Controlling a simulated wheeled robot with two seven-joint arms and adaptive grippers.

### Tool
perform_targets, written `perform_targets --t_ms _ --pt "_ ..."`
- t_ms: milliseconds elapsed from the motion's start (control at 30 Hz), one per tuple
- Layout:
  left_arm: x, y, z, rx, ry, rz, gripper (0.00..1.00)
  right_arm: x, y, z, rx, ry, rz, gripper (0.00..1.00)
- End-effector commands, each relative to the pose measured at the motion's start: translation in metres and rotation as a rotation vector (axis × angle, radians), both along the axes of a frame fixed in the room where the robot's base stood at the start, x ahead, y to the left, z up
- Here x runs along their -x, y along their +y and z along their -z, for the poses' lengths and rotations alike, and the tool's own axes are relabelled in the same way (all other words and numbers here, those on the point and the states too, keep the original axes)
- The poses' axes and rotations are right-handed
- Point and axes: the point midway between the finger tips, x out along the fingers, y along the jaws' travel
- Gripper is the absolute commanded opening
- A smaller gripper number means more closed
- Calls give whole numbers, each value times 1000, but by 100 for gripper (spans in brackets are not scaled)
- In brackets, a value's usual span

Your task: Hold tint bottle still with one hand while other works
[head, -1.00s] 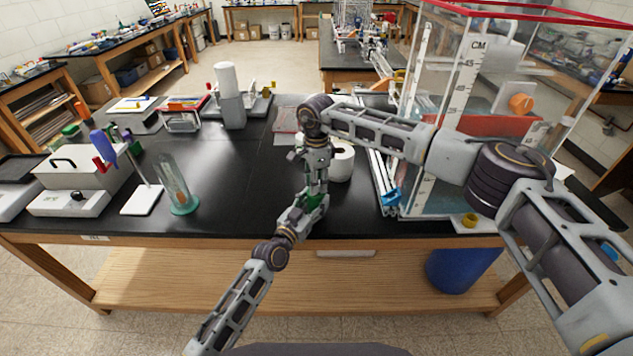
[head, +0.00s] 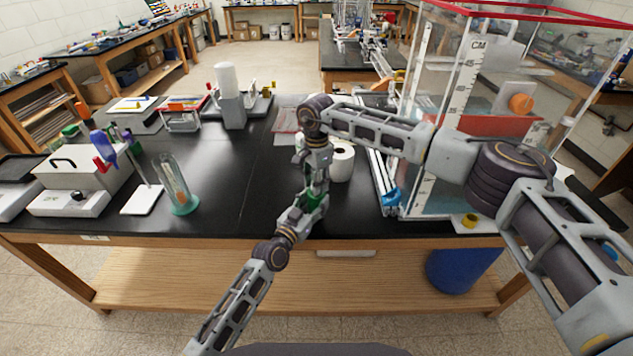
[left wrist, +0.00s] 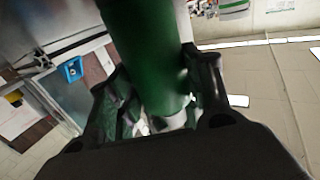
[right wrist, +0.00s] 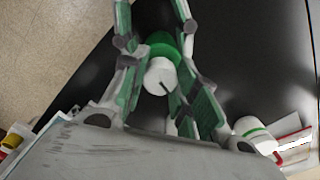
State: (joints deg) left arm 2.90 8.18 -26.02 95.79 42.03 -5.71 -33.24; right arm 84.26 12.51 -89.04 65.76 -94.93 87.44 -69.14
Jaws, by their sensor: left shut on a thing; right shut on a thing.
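The tint bottle (head: 315,200) is green with a white top and is held above the front edge of the black bench. In the left wrist view its green body (left wrist: 150,60) stands between the fingers. My left gripper (head: 308,204) is shut on the body from below and the left. My right gripper (head: 316,182) comes down from above and is shut on the bottle's top end. In the right wrist view the white top (right wrist: 160,75) sits between the fingers, with green behind it. The fingers hide much of the bottle in the head view.
A white roll (head: 341,161) stands just right of my right gripper. A clear tank with a red rim (head: 500,10) fills the right side. A glass cylinder on a green base (head: 184,206) and a white-based stand (head: 142,199) are at left. The bench between is clear.

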Motion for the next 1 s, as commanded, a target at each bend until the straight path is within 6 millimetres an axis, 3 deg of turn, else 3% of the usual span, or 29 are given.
perform_targets --t_ms 33,200,667,1000 --pt "0 2 0 -1 0 -3 22 -3 -4 0 5 -4 6 32" --pt "0 1 0 -1 0 -2 22 -2 -3 0 4 -4 5 53" --pt "0 0 0 0 0 0 22 -1 -1 -4 0 -2 2 53" --pt "0 0 0 0 1 0 22 -2 -1 -39 1 -4 3 53"
